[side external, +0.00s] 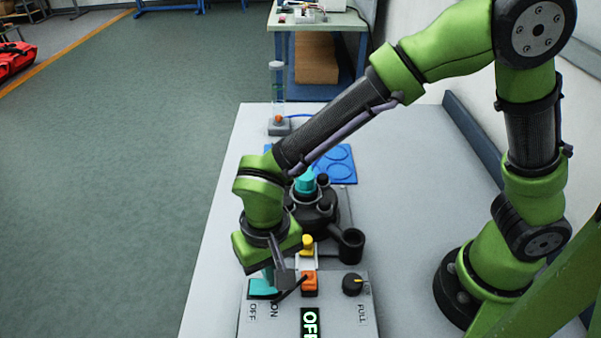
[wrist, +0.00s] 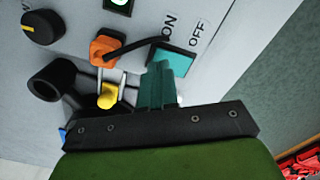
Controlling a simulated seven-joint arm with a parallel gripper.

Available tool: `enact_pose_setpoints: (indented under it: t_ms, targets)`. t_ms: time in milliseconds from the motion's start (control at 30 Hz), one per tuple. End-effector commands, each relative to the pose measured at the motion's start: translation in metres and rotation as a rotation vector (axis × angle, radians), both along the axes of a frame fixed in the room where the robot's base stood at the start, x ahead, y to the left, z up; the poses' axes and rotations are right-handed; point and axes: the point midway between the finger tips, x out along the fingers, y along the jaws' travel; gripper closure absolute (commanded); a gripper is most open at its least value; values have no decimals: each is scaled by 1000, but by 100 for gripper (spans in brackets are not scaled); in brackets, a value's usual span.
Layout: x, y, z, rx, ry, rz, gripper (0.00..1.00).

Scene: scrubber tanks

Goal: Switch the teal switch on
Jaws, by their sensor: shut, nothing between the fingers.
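The teal switch (side external: 262,289) is a flat rocker set in a dark frame on the grey control box (side external: 340,302), with ON and OFF printed beside it. In the wrist view the teal switch (wrist: 180,62) is partly hidden behind my fingers. My gripper (side external: 268,274) points down over the switch, close to its edge. In the wrist view my gripper (wrist: 160,72) has its fingers together and empty. I cannot tell whether the fingertips touch the switch.
An orange plug (side external: 309,282) with a black cable sits right beside the switch. A black knob (side external: 353,284) is further right. A yellow-topped part (side external: 307,244) and a dark round stand (side external: 318,213) are behind the box. The table (side external: 420,165) is clear on the right.

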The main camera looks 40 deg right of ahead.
Motion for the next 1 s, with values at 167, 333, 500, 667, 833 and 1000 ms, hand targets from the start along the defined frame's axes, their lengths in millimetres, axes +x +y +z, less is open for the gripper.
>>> enact_pose_setpoints:
  t_ms: [167,333,500,667,833,1000]
  targets:
    - [0,0,-3,-1,1,0,100]
    - [0,0,-6,-1,1,0,100]
    - [0,0,-8,-1,1,0,100]
    - [0,0,-11,-1,1,0,100]
    - [0,0,-13,-1,1,0,100]
    - [0,0,-16,0,0,0,100]
